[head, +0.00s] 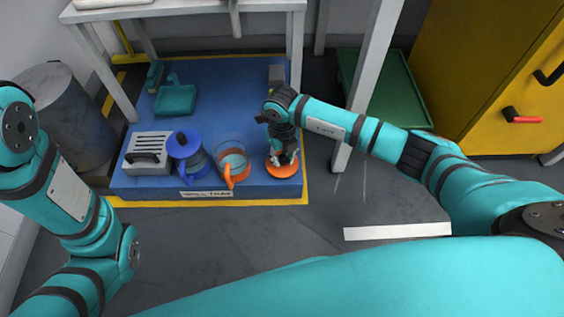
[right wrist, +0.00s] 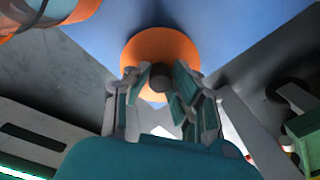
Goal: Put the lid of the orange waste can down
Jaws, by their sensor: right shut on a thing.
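The orange waste can (head: 232,163) is a clear vessel with an orange rim and handle. It stands open on the front part of the blue spill tray (head: 225,118). Its round orange lid (head: 284,170) is to the right of the can, at the tray's front right corner. My right gripper (head: 284,160) is above the lid. In the right wrist view its fingers (right wrist: 158,88) are shut on the dark knob of the lid (right wrist: 160,45). I cannot tell whether the lid touches the tray. My left gripper is out of view.
A blue-lidded can (head: 187,157) stands left of the orange can, beside a grey slotted box (head: 150,152). A teal dustpan (head: 175,98) lies farther back. A white table leg (head: 360,100) rises right of the tray. A grey drum (head: 65,115) stands at left.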

